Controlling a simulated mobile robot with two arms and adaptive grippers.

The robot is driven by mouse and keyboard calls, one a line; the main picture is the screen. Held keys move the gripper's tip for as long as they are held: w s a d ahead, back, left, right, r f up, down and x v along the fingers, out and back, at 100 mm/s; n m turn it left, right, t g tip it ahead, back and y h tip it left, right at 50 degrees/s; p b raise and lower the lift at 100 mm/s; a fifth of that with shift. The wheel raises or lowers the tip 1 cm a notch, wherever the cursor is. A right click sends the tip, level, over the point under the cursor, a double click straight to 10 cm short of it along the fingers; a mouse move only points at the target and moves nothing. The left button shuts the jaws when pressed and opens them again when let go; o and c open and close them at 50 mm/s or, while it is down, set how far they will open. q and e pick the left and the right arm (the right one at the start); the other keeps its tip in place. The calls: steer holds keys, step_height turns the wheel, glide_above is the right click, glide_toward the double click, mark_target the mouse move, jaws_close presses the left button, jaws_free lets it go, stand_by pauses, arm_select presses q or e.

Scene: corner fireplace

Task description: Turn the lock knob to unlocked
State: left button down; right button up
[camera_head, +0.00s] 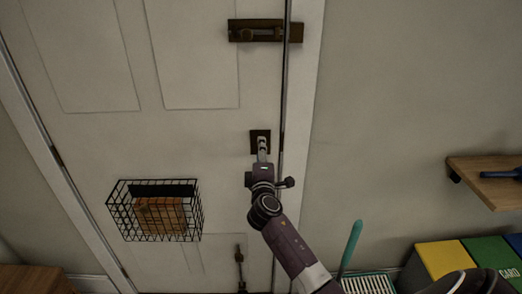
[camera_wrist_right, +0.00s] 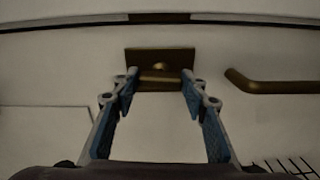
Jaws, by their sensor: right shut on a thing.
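The lock knob is a small brass piece (camera_wrist_right: 160,77) on a dark brass plate (camera_wrist_right: 132,56) on the white door (camera_head: 190,125). The plate also shows near the door's right edge in the head view (camera_head: 254,138). In the right wrist view the knob's bar lies along the plate's long side. My right gripper (camera_wrist_right: 159,80) has its fingertips at both ends of the bar and is shut on it. In the head view the right gripper (camera_head: 262,147) covers most of the knob. My left gripper is not in view.
A slide bolt (camera_head: 265,31) sits above the lock. A lever handle (camera_head: 240,272) is below it; it also shows in the wrist view (camera_wrist_right: 275,86). A wire basket (camera_head: 190,210) hangs on the door. A wooden shelf (camera_head: 490,187) and coloured bins (camera_head: 442,258) stand right.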

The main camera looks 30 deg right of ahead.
steer(key=shift+n, duration=0.5)
steer(key=o, duration=1.2)
steer(key=shift+c, duration=0.2)
steer(key=v, duration=1.2)
steer(key=shift+f, duration=0.15)
